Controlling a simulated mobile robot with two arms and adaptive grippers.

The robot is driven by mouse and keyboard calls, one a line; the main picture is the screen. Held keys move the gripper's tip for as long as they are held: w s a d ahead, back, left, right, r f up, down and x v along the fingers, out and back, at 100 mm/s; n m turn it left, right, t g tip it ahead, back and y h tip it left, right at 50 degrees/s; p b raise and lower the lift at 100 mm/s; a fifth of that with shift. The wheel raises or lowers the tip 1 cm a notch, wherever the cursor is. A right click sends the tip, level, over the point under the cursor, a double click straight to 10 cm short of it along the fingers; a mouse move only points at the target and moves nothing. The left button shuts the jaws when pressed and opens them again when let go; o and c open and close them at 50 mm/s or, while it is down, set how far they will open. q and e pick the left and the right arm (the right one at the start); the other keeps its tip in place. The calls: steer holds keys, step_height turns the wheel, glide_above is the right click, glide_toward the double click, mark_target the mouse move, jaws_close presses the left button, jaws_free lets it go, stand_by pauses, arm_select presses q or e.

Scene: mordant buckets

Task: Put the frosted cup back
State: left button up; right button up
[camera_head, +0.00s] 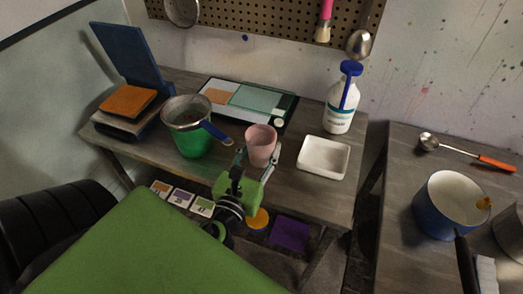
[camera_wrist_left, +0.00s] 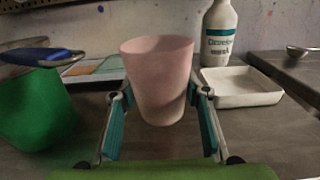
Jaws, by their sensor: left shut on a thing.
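The frosted cup (camera_head: 261,142) is pale pink and translucent, with its open rim up. It looks upright near the front edge of the left table (camera_head: 300,188). My left gripper (camera_head: 257,154) is shut on it, one finger on each side. In the left wrist view the cup (camera_wrist_left: 158,75) sits between the two teal-padded fingers (camera_wrist_left: 159,97). I cannot tell whether its base touches the tabletop. My right gripper is not in view.
A green bucket (camera_head: 192,140) with a strainer stands left of the cup. A white square tray (camera_head: 323,157) lies to the right, with a white bottle (camera_head: 342,105) behind it. A board with colour patches (camera_head: 247,101) lies behind. A blue pot (camera_head: 450,205) is on the right table.

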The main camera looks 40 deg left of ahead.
mark_target(258, 165)
arm_select(q)
steer(key=shift+w+f, duration=0.2)
steer(key=shift+f+b, duration=0.85)
steer(key=shift+f, duration=0.75)
steer(key=shift+s, duration=0.1)
steer(key=shift+f, duration=0.25)
steer(key=o, duration=1.2)
steer(key=shift+r, duration=0.1)
